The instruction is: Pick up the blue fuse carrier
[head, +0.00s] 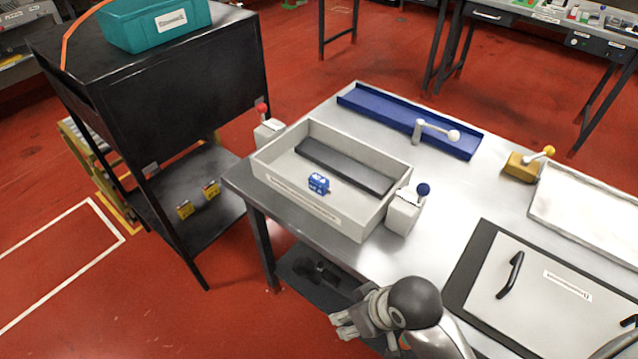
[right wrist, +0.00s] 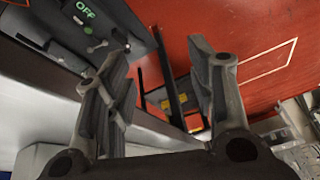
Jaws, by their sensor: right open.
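The small blue fuse carrier (head: 318,184) sits in the light grey tray (head: 272,168) on the metal table, in front of a dark bar. My right gripper (head: 343,326) is below and in front of the tray, past the table's near edge in the head view, apart from the carrier. In the right wrist view its two fingers (right wrist: 158,65) are spread with nothing between them. The carrier cannot be made out in that view. My left gripper is not in view.
A white block with a blue-knobbed lever (head: 404,212) stands at the tray's right side. A red-knobbed one (head: 268,130) is at its left. A blue channel (head: 380,115) lies behind. A panel with black handles (head: 545,285) lies at right. A black cart (head: 180,110) stands left.

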